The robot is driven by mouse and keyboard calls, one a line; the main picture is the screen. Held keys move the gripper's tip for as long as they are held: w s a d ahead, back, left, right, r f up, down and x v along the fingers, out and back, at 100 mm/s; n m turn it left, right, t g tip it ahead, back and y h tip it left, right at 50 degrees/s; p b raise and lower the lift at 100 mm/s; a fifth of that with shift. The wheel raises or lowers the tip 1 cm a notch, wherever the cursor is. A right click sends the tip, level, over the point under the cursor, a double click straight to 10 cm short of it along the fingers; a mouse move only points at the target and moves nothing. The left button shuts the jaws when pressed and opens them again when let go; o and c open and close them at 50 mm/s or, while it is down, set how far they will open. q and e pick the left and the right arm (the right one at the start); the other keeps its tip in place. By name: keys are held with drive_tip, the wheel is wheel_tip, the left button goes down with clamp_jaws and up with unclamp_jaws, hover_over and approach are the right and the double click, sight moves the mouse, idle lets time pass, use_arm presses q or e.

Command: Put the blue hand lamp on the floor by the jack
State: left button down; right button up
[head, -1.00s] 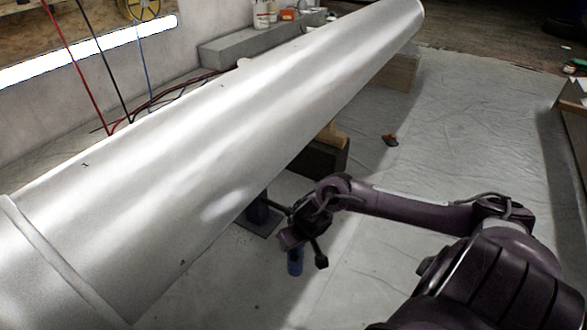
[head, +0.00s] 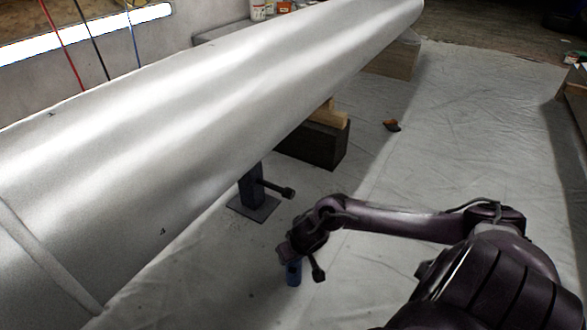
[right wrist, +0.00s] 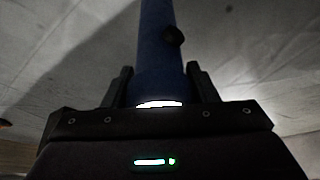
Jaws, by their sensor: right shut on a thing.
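The blue hand lamp (head: 293,273) is held upright below my right gripper (head: 300,262), over the floor. In the right wrist view the lamp (right wrist: 158,60) is a blue cylinder with a dark knob, between the two fingers of the right gripper (right wrist: 160,88). A bright glow shows at its near end. The head view does not show clearly whether its lower end touches the floor. The dark jack (head: 252,188) stands on a square plate under the big pale pipe, behind and left of the lamp. Its handle sticks out to the right. My left gripper is out of view.
The big pale pipe (head: 200,110) runs diagonally across the left and middle. Dark and light wooden blocks (head: 315,143) support it beyond the jack. The sheet right of the pipe is mostly clear.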

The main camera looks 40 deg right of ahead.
sight(294, 280)
wheel_tip(294, 280, down, 3)
drive_tip(key=shift+f+b, duration=0.15)
drive_tip(key=shift+b, duration=0.75)
drive_tip(key=o, duration=1.4)
drive_tip(key=shift+c, duration=0.2)
